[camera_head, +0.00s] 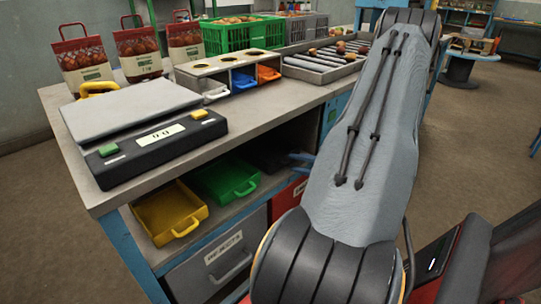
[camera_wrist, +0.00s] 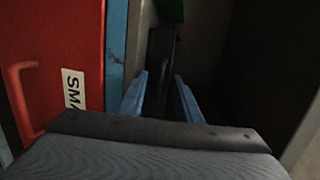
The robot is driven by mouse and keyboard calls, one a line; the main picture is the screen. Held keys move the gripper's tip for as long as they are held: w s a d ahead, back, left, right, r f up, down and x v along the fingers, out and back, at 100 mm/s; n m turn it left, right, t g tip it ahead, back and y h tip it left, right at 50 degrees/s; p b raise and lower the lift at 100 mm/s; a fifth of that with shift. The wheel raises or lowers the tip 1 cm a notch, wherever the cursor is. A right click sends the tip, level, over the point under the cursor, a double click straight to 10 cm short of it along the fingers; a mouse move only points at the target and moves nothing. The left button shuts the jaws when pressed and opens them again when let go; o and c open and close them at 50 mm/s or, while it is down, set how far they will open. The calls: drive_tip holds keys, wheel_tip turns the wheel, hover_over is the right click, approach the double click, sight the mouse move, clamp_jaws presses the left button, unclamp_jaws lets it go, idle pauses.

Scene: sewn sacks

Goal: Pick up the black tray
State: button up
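The black tray (camera_wrist: 163,52) shows in the wrist view as a dark narrow shape straight ahead, in shadow. My gripper (camera_wrist: 161,78) has its two blue fingers apart, one on each side of the tray's near part. I see no clear contact between fingers and tray. In the head view my gripper (camera_head: 301,158) shows only as blue fingertips at the shelf opening under the bench, mostly behind my arm.
A green tray (camera_head: 226,181) and a yellow tray (camera_head: 168,212) sit on the shelf to the left. A red drawer (camera_wrist: 55,60) and blue post (camera_wrist: 116,45) stand close beside my gripper. The bench top (camera_head: 262,108) above holds a scale (camera_head: 150,142) and sorting boxes.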

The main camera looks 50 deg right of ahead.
clamp_jaws()
drive_tip(key=shift+r, duration=0.1)
